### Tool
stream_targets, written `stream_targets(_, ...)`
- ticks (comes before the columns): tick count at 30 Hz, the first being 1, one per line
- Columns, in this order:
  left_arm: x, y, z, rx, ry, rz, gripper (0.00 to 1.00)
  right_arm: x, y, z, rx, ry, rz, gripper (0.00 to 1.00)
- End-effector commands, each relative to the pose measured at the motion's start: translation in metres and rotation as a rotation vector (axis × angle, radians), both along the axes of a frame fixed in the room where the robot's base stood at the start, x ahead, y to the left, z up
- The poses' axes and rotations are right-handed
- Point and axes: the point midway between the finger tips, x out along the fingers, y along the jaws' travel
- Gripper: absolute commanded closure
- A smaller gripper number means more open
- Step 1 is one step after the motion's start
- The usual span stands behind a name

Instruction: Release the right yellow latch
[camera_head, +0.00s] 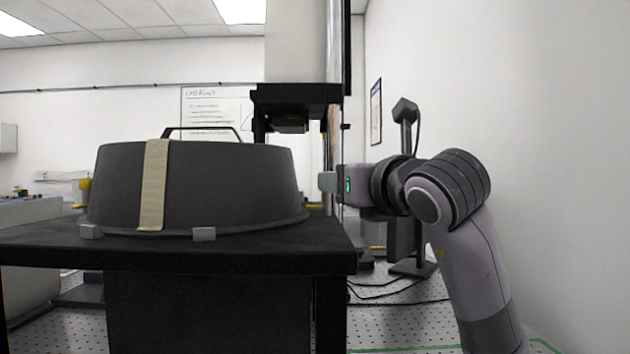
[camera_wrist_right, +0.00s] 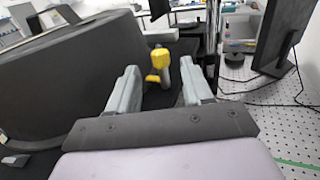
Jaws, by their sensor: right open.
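The right yellow latch (camera_wrist_right: 159,62) shows in the right wrist view beside the dark round cover (camera_wrist_right: 70,75), framed between my fingertips. I cannot tell whether it lies between the fingers or just beyond them. In the head view only a sliver of yellow shows behind the cover's right edge. My right gripper (camera_wrist_right: 160,74) is open and empty. In the head view my right gripper (camera_head: 328,184) is at the cover's right side, at about the height of its lower wall. The left yellow latch (camera_head: 84,190) is at the cover's left edge. My left gripper is not in view.
The cover stands on a black table (camera_head: 180,252), with a tan strap down its front and a handle on top. A dark column instrument (camera_head: 296,95) rises behind it. A monitor (camera_wrist_right: 282,35) stands to the right, with cables on the perforated floor.

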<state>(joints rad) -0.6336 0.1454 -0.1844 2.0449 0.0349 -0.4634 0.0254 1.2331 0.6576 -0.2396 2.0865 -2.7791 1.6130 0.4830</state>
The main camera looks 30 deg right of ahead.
Motion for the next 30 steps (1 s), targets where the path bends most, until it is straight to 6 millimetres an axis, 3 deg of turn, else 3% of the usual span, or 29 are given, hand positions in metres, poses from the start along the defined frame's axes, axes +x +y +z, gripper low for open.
stream_targets(16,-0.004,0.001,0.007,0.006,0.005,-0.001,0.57,0.062,-0.009,0.000,0.000,0.003,0.002,0.50)
stream_targets(28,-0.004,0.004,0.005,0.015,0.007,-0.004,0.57,0.070,-0.011,-0.001,-0.001,0.001,0.002,0.50)
stream_targets(29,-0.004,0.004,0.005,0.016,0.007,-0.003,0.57,0.070,-0.010,-0.001,-0.001,0.001,0.002,0.53)
stream_targets(30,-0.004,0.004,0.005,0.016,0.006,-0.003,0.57,0.070,-0.010,-0.001,-0.001,0.001,0.002,0.66)
